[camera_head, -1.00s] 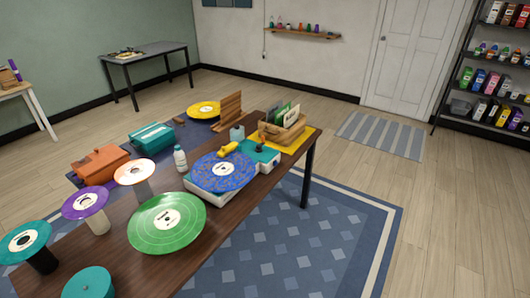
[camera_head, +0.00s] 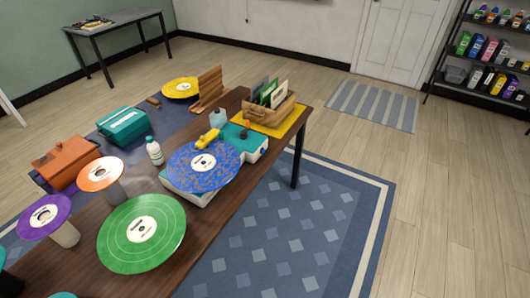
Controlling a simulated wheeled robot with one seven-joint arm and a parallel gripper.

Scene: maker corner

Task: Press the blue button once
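A record player with a white base (camera_head: 182,185) stands on the brown table and carries a blue speckled record (camera_head: 203,172). A yellow piece (camera_head: 206,137) lies over the record's far edge. Behind the record is a teal panel (camera_head: 233,147) with a small dark bump (camera_head: 244,133) on it. My gripper is not in view.
A patterned rug (camera_head: 290,240) and open floor lie to the right.

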